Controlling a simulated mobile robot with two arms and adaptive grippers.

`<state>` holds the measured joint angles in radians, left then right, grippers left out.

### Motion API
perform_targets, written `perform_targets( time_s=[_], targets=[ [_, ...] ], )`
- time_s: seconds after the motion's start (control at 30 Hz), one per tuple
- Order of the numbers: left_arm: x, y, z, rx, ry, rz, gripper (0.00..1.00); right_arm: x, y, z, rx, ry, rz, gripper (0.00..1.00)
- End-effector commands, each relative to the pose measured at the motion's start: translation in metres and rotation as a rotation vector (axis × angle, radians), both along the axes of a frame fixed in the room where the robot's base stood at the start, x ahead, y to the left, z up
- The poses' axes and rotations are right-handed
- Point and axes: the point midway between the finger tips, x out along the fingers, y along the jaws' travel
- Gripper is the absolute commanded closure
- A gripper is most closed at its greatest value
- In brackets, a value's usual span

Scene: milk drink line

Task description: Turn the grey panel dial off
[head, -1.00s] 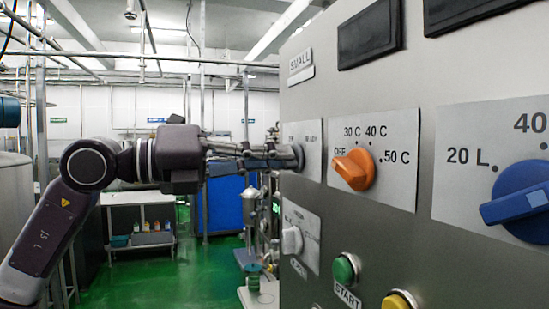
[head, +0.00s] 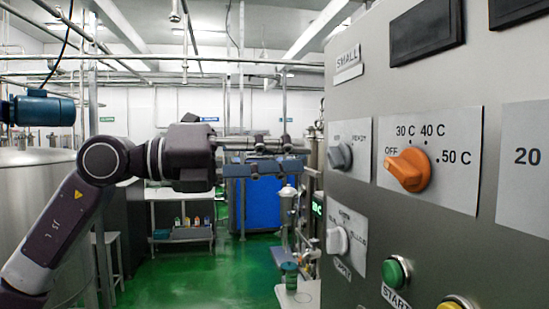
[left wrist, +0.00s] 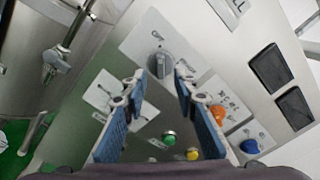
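The grey panel dial (head: 340,156) sits on a light plate at the left of the steel panel, left of the orange dial. It also shows in the left wrist view (left wrist: 160,65), just beyond the fingertips. I cannot tell for sure which mark its pointer is at; the plate's words are too small to read. My left gripper (head: 293,157) is left of the grey dial, with a visible gap to it. In the left wrist view its two blue-padded fingers (left wrist: 160,78) are apart with nothing between them. My right gripper is not in view.
The orange dial (head: 408,170) is right of the grey dial. A white dial (head: 338,240) is below it, and a green button (head: 396,272) and a yellow button (head: 455,303) are lower right.

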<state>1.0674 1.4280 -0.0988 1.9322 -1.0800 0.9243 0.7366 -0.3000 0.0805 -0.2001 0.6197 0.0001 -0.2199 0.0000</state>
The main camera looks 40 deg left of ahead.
Motion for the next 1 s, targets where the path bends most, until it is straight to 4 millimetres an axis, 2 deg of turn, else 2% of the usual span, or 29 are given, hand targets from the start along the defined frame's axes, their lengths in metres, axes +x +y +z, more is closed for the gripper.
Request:
perform_targets(
  time_s=[0.4,1.0],
  targets=[
    [-0.015,0.011,0.001,0.002,-0.001,-0.008,0.73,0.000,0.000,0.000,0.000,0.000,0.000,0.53],
    [-0.018,0.017,0.000,-0.002,0.001,-0.001,0.73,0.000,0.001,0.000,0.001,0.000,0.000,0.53]
  ],
)
